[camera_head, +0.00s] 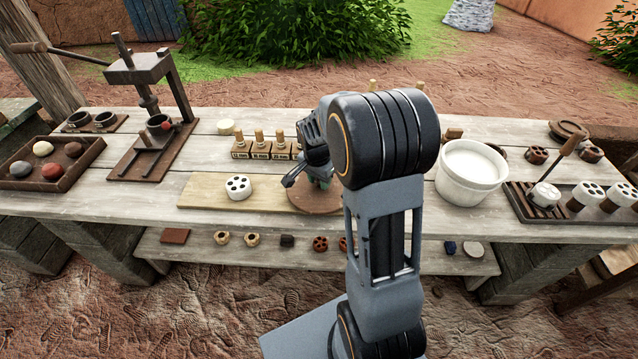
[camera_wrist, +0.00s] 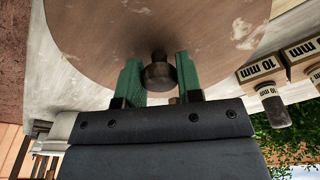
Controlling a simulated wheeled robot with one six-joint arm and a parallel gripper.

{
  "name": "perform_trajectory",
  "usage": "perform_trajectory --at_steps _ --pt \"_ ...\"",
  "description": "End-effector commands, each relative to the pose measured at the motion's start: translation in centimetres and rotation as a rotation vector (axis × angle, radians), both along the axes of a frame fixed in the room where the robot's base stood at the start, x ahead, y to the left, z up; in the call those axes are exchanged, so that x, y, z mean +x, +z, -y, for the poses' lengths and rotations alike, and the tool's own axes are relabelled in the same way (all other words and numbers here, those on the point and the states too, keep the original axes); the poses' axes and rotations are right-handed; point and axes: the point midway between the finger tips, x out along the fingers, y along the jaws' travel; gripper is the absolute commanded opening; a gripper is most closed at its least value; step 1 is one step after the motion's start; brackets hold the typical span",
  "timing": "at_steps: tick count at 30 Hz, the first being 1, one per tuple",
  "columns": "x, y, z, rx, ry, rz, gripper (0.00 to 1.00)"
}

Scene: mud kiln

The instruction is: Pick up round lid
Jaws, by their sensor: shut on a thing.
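The round lid (camera_wrist: 100,40) is a wide brown wooden disc with pale worn patches and a dark round knob (camera_wrist: 158,74). In the head view, the lid (camera_head: 316,203) is at the right end of a pale board, partly hidden by my arm. My gripper (camera_wrist: 159,78) has its two green fingers on either side of the knob, shut on it. In the head view, my gripper (camera_head: 320,182) is over the lid. I cannot tell whether the lid rests on the board or is slightly above it.
The pale board (camera_head: 205,189) carries a white holed disc (camera_head: 238,187). Labelled wooden blocks (camera_head: 262,151) with pegs stand behind. A white bucket (camera_head: 470,172) is right of my arm. A press (camera_head: 152,130) and a tray of balls (camera_head: 80,181) are left.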

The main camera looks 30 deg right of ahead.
Motion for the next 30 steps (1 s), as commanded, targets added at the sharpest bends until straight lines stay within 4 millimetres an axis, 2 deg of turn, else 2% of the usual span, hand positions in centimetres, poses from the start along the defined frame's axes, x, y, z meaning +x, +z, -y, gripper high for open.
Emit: perform_trajectory --at_steps 2,11,15,21,30 --pt "0.0 1.6 0.1 -0.001 0.001 0.006 0.14" --pt "-4.9 7.6 2.2 -0.001 -0.003 0.007 0.14" --pt "-7.8 8.6 3.6 -0.001 -0.006 0.005 0.14" --pt "-10.8 10.0 4.8 0.0 -0.003 0.002 0.14" --pt "-12.6 10.9 5.7 0.0 0.0 0.001 0.14"
